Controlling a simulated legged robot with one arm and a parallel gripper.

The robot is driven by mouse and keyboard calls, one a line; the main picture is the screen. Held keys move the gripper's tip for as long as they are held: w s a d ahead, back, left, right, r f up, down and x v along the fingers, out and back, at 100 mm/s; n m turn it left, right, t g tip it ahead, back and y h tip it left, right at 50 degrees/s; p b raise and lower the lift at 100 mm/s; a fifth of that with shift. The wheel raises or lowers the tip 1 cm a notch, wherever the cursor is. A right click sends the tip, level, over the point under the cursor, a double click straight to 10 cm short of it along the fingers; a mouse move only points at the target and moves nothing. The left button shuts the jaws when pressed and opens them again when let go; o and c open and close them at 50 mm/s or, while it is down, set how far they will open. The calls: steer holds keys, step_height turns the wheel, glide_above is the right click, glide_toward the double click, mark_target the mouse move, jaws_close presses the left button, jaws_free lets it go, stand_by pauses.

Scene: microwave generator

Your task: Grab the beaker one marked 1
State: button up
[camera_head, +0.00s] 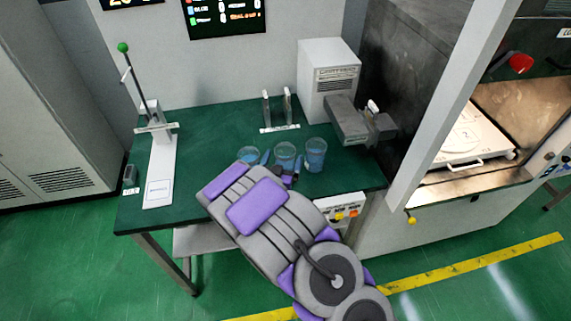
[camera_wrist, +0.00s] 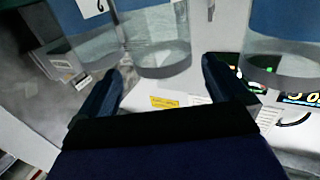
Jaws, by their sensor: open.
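Three clear beakers with blue contents stand in a row on the green table (camera_head: 215,125) in the head view: a left one (camera_head: 248,153), a middle one (camera_head: 286,153) and a right one (camera_head: 315,154). My gripper (camera_head: 282,164) is open and empty at the near side of the middle beaker. In the wrist view the fingers (camera_wrist: 165,82) are spread, with one beaker (camera_wrist: 153,40) between and beyond them. Another beaker (camera_wrist: 88,35) at the left bears a partly cut-off mark, and a third (camera_wrist: 285,45) is at the right. I cannot read which beaker is marked 1.
A stand with a green ball (camera_head: 160,150) is at the table's left. A button panel (camera_head: 341,207) is at the front edge. An open chamber (camera_head: 470,135) is at the right.

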mark_target(287, 144)
steer(key=shift+w+a+f, duration=0.1)
steer(key=shift+w+a, duration=0.3)
steer(key=shift+w, duration=0.15)
steer(key=w, duration=0.1)
steer(key=w+d+b, duration=0.1)
steer(key=w, duration=0.1)
steer(key=w+d, duration=0.1)
steer(key=shift+w+b, duration=0.2)
steer(key=shift+b, duration=0.15)
steer(key=shift+w+a, duration=0.2)
steer(key=shift+w, duration=0.25)
steer(key=shift+a, duration=0.45)
steer(key=shift+d, duration=0.6)
steer(key=c, duration=0.7)
steer(key=shift+a, duration=0.45)
steer(key=c, duration=0.6)
steer(key=shift+c, duration=1.3)
steer(key=shift+d, duration=0.2)
